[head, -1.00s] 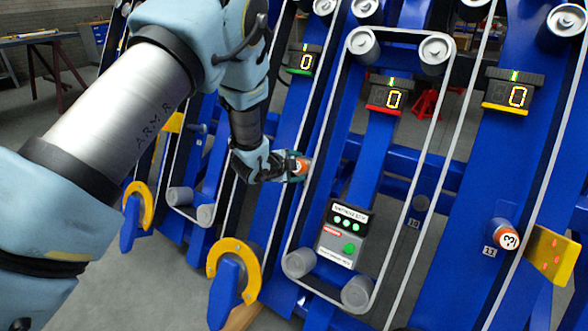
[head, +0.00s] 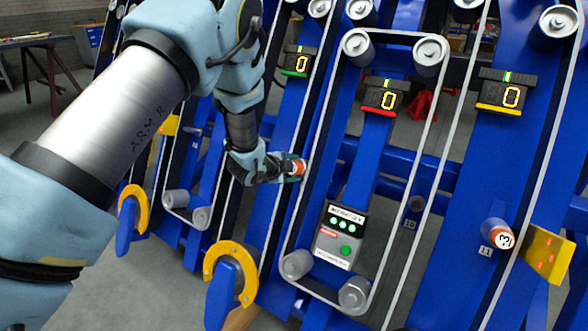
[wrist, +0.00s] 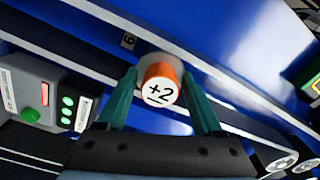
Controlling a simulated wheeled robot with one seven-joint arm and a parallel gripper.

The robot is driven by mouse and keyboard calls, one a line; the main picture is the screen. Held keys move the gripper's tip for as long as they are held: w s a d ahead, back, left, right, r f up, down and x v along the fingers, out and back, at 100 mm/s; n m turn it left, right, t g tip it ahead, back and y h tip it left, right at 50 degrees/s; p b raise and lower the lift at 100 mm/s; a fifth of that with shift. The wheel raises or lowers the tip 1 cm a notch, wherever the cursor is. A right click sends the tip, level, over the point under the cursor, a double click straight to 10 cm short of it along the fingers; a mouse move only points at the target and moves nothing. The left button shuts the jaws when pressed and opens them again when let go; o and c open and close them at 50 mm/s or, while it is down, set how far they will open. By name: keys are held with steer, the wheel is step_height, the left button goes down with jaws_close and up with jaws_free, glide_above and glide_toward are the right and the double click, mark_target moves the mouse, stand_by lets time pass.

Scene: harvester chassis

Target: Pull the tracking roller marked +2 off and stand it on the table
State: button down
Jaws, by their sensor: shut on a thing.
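The tracking roller marked +2 (wrist: 160,92) is orange with a white end face, and its black +2 faces the wrist camera. A pale round part shows behind it against the blue frame, beside a small plate marked 6 (wrist: 129,40). My gripper (wrist: 161,80) has one green finger on each side of the roller and is shut on it. In the head view my gripper (head: 297,168) is at the blue frame beside a belt, with the orange roller (head: 299,168) at its tips. Whether the roller still touches its mount is hard to tell.
A roller marked 3 (head: 501,239) sits by plate 11 at the right, next to a yellow plate (head: 546,255). A grey control box (head: 341,236) stands right of my gripper. A table (head: 38,41) is at the far left, with open floor before it.

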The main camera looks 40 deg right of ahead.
steer(key=p+v, duration=0.3)
steer(key=v, duration=0.7)
steer(key=shift+a+r, duration=0.2)
steer(key=shift+r, duration=0.2)
stand_by(1.8)
stand_by(0.6)
